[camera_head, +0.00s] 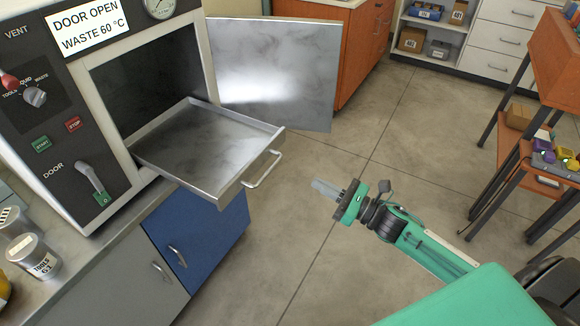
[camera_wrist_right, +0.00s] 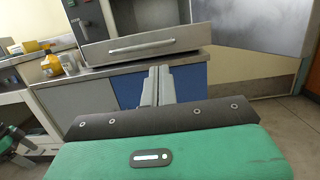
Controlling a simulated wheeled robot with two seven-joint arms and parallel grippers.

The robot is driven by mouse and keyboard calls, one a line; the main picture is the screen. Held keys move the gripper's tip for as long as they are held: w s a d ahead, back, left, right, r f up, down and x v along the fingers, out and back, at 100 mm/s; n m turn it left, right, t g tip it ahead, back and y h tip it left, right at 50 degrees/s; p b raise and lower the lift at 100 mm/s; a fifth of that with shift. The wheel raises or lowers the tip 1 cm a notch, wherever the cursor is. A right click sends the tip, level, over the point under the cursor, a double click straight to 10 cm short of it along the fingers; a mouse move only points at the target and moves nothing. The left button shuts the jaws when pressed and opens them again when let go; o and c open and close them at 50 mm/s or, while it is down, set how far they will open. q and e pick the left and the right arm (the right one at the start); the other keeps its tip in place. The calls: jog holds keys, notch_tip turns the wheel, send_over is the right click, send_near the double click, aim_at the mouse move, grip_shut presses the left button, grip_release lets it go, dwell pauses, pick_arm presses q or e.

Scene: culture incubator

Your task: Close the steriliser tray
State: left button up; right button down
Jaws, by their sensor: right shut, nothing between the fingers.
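The steriliser tray (camera_head: 205,145) is a metal drawer pulled out of the steriliser's dark chamber (camera_head: 150,80). Its bar handle (camera_head: 262,169) is on the front, facing the right of the head view. The tray front (camera_wrist_right: 142,47) also shows in the right wrist view, above and beyond the fingers. My right gripper (camera_head: 326,188) is shut and empty, to the right of the handle and apart from it. Its fingers (camera_wrist_right: 158,85) stand together in the right wrist view. The steriliser door (camera_head: 278,70) is swung open behind the tray. My left gripper is not in view.
The steriliser panel (camera_head: 50,100) has a door lever (camera_head: 91,178) and a "DOOR OPEN" sign (camera_head: 87,27). Labelled tins (camera_head: 33,256) stand on the left counter. A blue cabinet (camera_head: 200,235) is below. Orange shelving (camera_head: 530,150) stands at right. The floor between is clear.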

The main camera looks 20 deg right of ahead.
jog(key=p, duration=0.1)
send_near(279, 161)
jog(key=x, duration=0.5)
jog(key=shift+a, duration=0.1)
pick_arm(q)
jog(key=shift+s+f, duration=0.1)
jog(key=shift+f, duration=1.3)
pick_arm(e)
jog(key=shift+x, duration=0.85)
jog(key=shift+f, duration=0.15)
